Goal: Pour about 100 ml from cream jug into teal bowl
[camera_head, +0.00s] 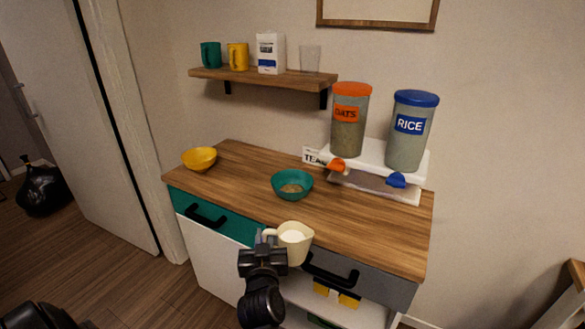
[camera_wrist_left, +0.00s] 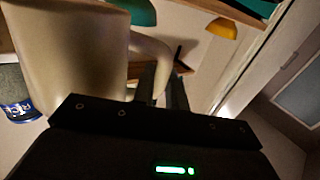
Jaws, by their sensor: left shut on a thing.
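The cream jug (camera_head: 295,242) is upright in the head view, in front of the counter's front edge, with pale liquid showing inside. My left gripper (camera_head: 267,238) is shut on the jug's handle, at the jug's left side. The jug also fills the left of the left wrist view (camera_wrist_left: 70,55), with its handle (camera_wrist_left: 152,55) between the fingers. The teal bowl (camera_head: 292,184) stands on the counter behind the jug, apart from it, with some light brown contents in it. My right gripper is not in view.
A yellow bowl (camera_head: 200,159) stands at the counter's left. The oats dispenser (camera_head: 348,120) and rice dispenser (camera_head: 411,130) stand on a white stand at the right, beside a TEA sign (camera_head: 313,157). A wall shelf (camera_head: 262,78) holds mugs. The wooden counter (camera_head: 365,225) is clear at front right.

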